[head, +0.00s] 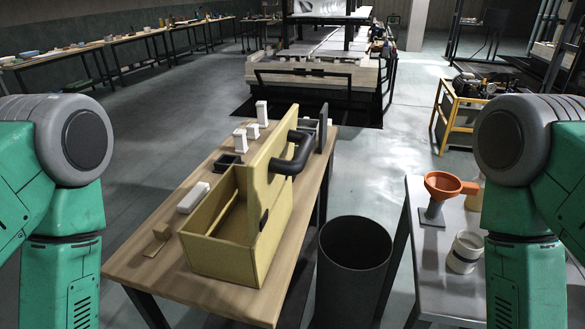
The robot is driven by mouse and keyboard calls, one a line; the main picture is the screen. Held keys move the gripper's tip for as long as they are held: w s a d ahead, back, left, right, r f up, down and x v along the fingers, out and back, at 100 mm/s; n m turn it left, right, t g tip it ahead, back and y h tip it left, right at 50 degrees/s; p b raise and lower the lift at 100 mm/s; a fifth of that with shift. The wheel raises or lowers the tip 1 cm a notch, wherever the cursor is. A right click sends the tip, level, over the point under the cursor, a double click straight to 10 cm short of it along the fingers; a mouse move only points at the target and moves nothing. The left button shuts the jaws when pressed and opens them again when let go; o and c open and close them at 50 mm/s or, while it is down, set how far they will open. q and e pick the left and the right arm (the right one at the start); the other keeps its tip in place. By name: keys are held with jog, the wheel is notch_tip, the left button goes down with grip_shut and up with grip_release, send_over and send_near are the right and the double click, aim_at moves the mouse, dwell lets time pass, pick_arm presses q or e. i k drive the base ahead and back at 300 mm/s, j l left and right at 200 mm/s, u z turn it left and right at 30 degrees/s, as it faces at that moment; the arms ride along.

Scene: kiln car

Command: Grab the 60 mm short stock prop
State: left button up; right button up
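Several white rectangular props are on the wooden table. A tall one (262,113) stands at the far end, a small short one (253,131) stands just nearer, and a medium one (239,140) stands beside it. A longer white block (193,197) lies flat at the left edge. The small one looks shortest, but I cannot read any sizes. My green arms show at the left and right picture edges. Neither gripper is in view, and no prop is seen held.
A yellow open wooden box (215,258) with a tall panel and black handle (293,155) stands on the table (150,275), right of the props. A small black tray (228,162) sits near them. A dark bin (352,270) stands between this table and the right one with an orange funnel (446,184).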

aim_at(252, 129)
jog(key=k+u, duration=0.3)
jog(key=k+j+u, duration=0.3)
jog(key=j+u, duration=0.1)
jog(key=u, duration=0.4)
jog(key=i+u, duration=0.1)
jog(key=u, duration=0.85)
jog(key=i+u, duration=0.15)
jog(key=u, duration=0.3)
jog(key=i+z, duration=0.2)
jog(key=i, duration=0.45)
jog(key=i+z, duration=0.15)
jog(key=i, duration=0.5)
jog(key=i+j+z, duration=0.2)
jog(key=i, duration=0.45)
jog(key=i+l+z, duration=0.2)
jog(key=i+z, duration=0.7)
jog(key=i+j+z, duration=0.15)
jog(key=i+z, duration=0.3)
jog(key=i+j+z, duration=0.45)
jog(key=i+l+z, duration=0.25)
jog(key=i+z, duration=1.05)
jog(key=i+j+z, duration=0.4)
jog(key=i, duration=0.15)
